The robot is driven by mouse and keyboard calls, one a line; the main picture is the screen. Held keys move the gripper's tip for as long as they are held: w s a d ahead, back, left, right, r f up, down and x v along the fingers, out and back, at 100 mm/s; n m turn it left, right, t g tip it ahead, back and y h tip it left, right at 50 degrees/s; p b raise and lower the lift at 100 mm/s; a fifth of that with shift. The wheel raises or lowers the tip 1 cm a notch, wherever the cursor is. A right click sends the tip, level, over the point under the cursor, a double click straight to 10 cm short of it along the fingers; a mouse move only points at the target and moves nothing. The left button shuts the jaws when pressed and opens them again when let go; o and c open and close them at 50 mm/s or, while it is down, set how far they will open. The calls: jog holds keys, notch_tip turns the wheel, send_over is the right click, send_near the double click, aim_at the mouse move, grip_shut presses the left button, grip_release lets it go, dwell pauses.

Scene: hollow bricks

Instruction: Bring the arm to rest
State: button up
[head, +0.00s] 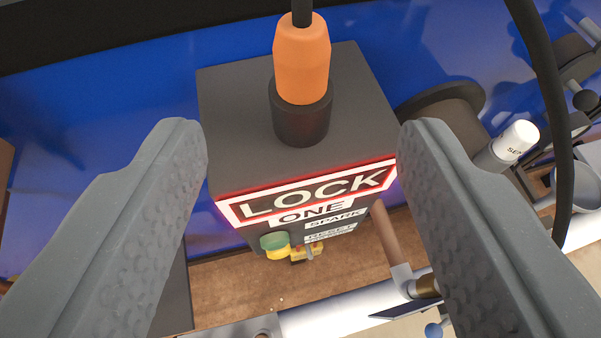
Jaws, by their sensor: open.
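My gripper (303,135) is open and empty in the head view. Its two grey textured fingers stand at the left and right of the picture. Between them, farther off, is a dark grey box (230,105) with a red-lit label reading "LOCK ONE" (312,198). An orange plug (302,65) stands upright in a black socket (300,118) on the box's top. A black cable runs up from the plug. I cannot tell whether either finger touches the box. The rest of my arm does not show.
A green and yellow button (275,244) and a small yellow part (305,252) are on the box's front. A blue panel (150,75) lies behind. A thick black cable (552,110) hangs at the right, near a white-capped cylinder (512,142). A white pipe (340,312) crosses below.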

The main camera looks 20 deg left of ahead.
jog(key=s+d+r+m+t+h+b, duration=0.1)
jog(key=d+r, duration=0.3)
jog(key=d, duration=0.7)
jog(key=s+d+r+m+t+h+b, duration=0.1)
jog(key=d+r, duration=0.3)
jog(key=d, duration=0.8)
jog(key=s+d+r+m+h+b, duration=0.1)
jog(key=d+r, duration=0.4)
jog(key=d, duration=0.6)
jog(key=shift+s+d+t+h+b, duration=0.2)
jog(key=shift+s+t+h+b, duration=0.15)
jog(key=shift+s, duration=0.25)
